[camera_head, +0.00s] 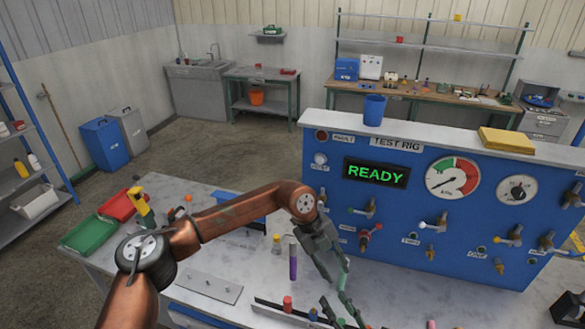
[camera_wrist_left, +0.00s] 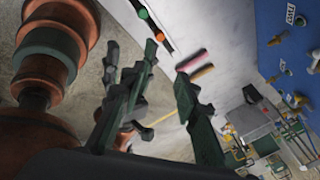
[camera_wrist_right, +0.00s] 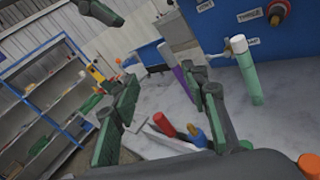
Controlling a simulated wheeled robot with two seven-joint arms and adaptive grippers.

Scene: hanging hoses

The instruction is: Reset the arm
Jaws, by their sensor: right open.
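My left arm comes in from the lower left in the head view and reaches across the bench. Its left gripper (camera_head: 346,298) points down in front of the test rig, right of a purple tube (camera_head: 292,265). In the left wrist view the left gripper (camera_wrist_left: 160,82) has its fingers apart with nothing held between them. My right gripper (camera_wrist_right: 165,100) is open in the right wrist view, with a red-capped piece (camera_wrist_right: 164,125) and a blue-topped one seen beyond and between its fingers. A dark fingertip hangs at that view's top left.
The blue test rig (camera_head: 335,215) stands behind, its display reading READY. A dark rail (camera_head: 268,304) with coloured pieces lies at the front bench edge. Red (camera_head: 116,206) and green (camera_head: 88,233) trays sit on the left. A white-topped tube (camera_wrist_right: 246,75) stands near my right gripper.

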